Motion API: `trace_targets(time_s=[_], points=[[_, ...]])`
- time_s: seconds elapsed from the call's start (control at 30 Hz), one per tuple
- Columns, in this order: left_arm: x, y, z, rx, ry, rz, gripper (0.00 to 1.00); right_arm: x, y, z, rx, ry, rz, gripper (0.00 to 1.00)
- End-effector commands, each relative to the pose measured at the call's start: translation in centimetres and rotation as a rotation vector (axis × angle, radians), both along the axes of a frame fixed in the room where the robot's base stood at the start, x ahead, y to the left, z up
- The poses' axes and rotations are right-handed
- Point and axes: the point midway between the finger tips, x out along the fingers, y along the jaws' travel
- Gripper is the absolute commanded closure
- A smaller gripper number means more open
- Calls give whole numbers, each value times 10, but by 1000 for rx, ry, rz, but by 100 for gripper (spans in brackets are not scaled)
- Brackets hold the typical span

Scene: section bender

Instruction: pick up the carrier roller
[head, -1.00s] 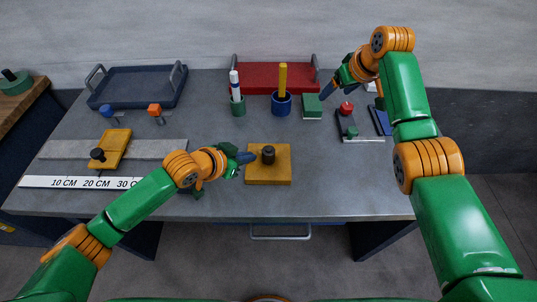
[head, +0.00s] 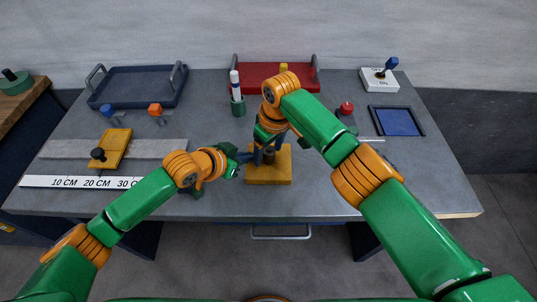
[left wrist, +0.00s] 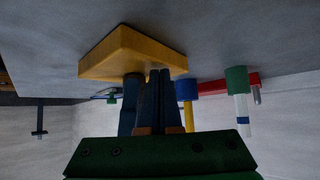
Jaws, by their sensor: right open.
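A short black cylinder (head: 269,156), which looks like the carrier roller, stands upright on a yellow block (head: 281,177) at the front middle of the table. My right gripper (head: 264,149) is open and low over the block, its blue fingers at the cylinder and partly hiding it. My left gripper (head: 247,157) is just left of the cylinder. In the left wrist view its fingers (left wrist: 158,95) lie close together with nothing seen between them. There the yellow block (left wrist: 125,50) shows upside down, with a dark post (left wrist: 133,77) beside the fingers.
A green cup with a marker (head: 238,105) and a red tray (head: 305,85) stand behind. A blue-grey tray (head: 150,85) is back left. A yellow slider (head: 112,148) lies on a grey bar at left. A blue pad (head: 398,121) and switch box (head: 372,84) are at right.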

Motion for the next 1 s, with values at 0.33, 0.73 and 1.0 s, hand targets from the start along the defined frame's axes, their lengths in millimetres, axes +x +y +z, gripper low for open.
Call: trace_targets(time_s=[0.33, 0.73, 1.0], points=[[-1, 0, -1, 1, 3, -1, 100, 0, 0, -1, 1, -1, 0, 62], [-1, 0, -1, 1, 3, -1, 100, 0, 0, -1, 1, -2, 1, 100], [-1, 0, -1, 1, 3, -1, 100, 1, 1, 53, 3, -6, 2, 100]])
